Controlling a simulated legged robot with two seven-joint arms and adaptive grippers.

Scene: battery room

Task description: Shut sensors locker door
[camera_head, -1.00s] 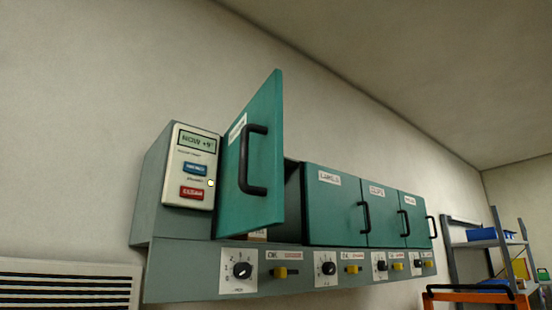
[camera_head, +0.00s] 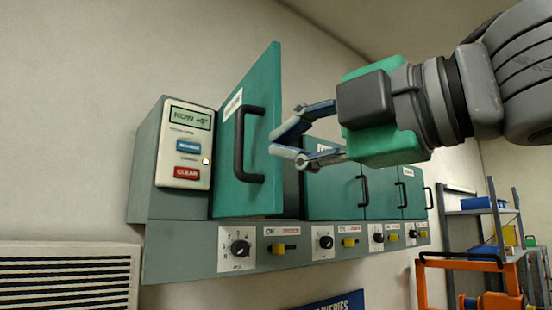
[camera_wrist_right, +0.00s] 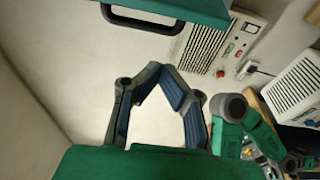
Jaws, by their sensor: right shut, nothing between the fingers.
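The locker door (camera_head: 227,170) is teal with a black bar handle (camera_head: 238,144) and a white label near its top. It stands swung open on the left part of the grey locker unit; its label is too blurred to read. My right gripper (camera_head: 274,143) comes in from the right, shut and empty, with its fingertips just right of the open door's edge in the head view. Whether it touches the door I cannot tell. In the right wrist view the fingers (camera_wrist_right: 168,77) meet at their tips, and a teal panel with a black handle (camera_wrist_right: 140,22) shows above them. My left gripper is not in view.
A control panel (camera_head: 184,145) with a display and buttons is left of the door. Closed teal lockers (camera_head: 335,200) stand to the right, partly behind my gripper. Knobs and yellow switches line the strip (camera_head: 200,245) below. A shelf rack (camera_head: 480,225) and orange frame (camera_head: 455,263) are at right.

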